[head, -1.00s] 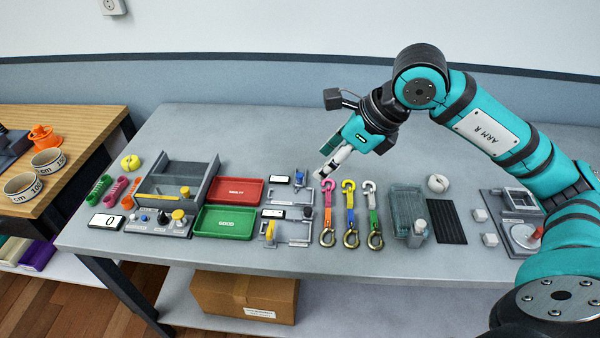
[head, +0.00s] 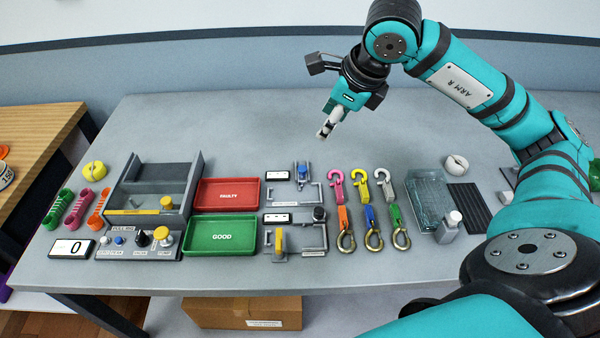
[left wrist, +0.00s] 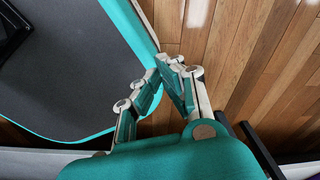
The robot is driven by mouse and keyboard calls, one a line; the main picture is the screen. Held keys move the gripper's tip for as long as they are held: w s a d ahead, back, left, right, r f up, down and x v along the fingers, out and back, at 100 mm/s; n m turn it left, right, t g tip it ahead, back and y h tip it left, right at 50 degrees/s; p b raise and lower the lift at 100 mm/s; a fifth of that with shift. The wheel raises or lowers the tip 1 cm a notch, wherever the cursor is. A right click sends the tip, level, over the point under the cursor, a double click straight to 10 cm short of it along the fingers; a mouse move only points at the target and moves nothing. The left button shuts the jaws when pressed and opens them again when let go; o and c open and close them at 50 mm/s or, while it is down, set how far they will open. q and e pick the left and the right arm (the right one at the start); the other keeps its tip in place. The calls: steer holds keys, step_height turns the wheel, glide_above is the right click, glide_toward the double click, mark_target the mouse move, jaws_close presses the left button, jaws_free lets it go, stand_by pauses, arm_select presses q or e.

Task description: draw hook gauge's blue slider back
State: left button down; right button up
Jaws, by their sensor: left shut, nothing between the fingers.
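The hook gauge with the blue slider (head: 303,171) lies on the grey bench, right of the red tray; its metal frame (head: 278,194) and small white display (head: 278,175) show. The blue slider stands upright near the frame's back edge. My right gripper (head: 324,133) hangs behind and above this gauge, apart from it, with its fingers pointing down; whether they are open is too small to tell. My left gripper (left wrist: 172,63) shows only in the left wrist view, shut and empty above the wooden floor.
A second gauge with a yellow slider (head: 279,240) lies just in front. Red (head: 227,181) and green (head: 222,249) trays and a pull rig (head: 150,241) are left.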

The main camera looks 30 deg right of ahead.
step_height(320, 180, down, 3)
steer(key=b, duration=0.2)
arm_select(q)
steer(key=shift+w+f+p, duration=0.25)
steer(key=shift+f, duration=0.25)
steer(key=shift+w+f+p, duration=0.2)
steer(key=shift+f+p, duration=0.05)
steer(key=shift+f, duration=0.25)
arm_select(e)
glide_toward(303, 168)
steer(key=x, duration=0.9)
steer(key=shift+f, duration=0.1)
arm_select(q)
steer(key=shift+w, duration=0.15)
arm_select(e)
jaws_close()
